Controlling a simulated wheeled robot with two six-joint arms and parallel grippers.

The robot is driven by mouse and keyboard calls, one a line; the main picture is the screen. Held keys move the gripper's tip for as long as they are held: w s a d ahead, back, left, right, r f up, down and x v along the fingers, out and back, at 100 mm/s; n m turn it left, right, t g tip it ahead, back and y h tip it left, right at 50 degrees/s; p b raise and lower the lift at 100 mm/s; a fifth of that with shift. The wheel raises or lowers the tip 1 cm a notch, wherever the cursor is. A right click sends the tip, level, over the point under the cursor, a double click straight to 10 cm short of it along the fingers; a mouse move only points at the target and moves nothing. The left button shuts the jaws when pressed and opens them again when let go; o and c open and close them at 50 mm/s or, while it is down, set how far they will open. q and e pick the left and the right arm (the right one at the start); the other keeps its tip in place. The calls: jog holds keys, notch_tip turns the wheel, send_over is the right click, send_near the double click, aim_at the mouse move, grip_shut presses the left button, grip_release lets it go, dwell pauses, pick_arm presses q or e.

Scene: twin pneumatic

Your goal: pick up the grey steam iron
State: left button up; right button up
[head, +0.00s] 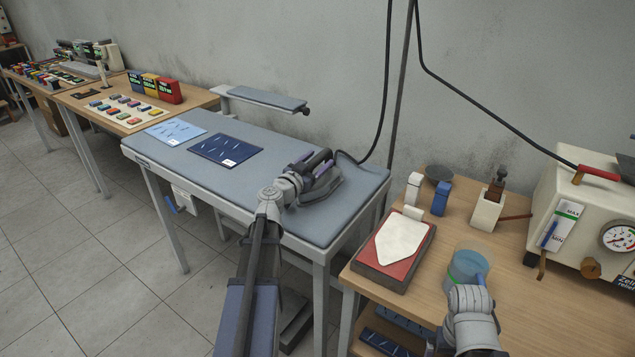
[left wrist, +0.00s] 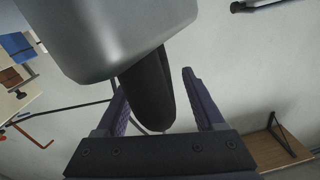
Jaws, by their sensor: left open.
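The grey steam iron (head: 328,190) sits at the right end of the padded ironing table (head: 350,212). Its black handle points up toward the back. My left gripper (head: 318,165) is at the iron, partly covering it in the head view. In the left wrist view the iron's grey body (left wrist: 125,35) fills the upper left. Its black handle (left wrist: 150,92) stands between the two blue-purple fingers of my left gripper (left wrist: 157,84), which are open with a gap visible on the right side. My right gripper (head: 470,298) is by a blue-tinted jug (head: 467,266); its fingers are not clear.
A red iron rest with a white plate (head: 402,240) lies on the wooden table at right. A steam boiler with a gauge (head: 590,215) stands behind the jug. A black hose (head: 386,110) hangs near the iron.

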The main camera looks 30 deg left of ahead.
pick_arm(q)
jog(key=shift+c, duration=0.3)
grip_shut()
dwell(1.0)
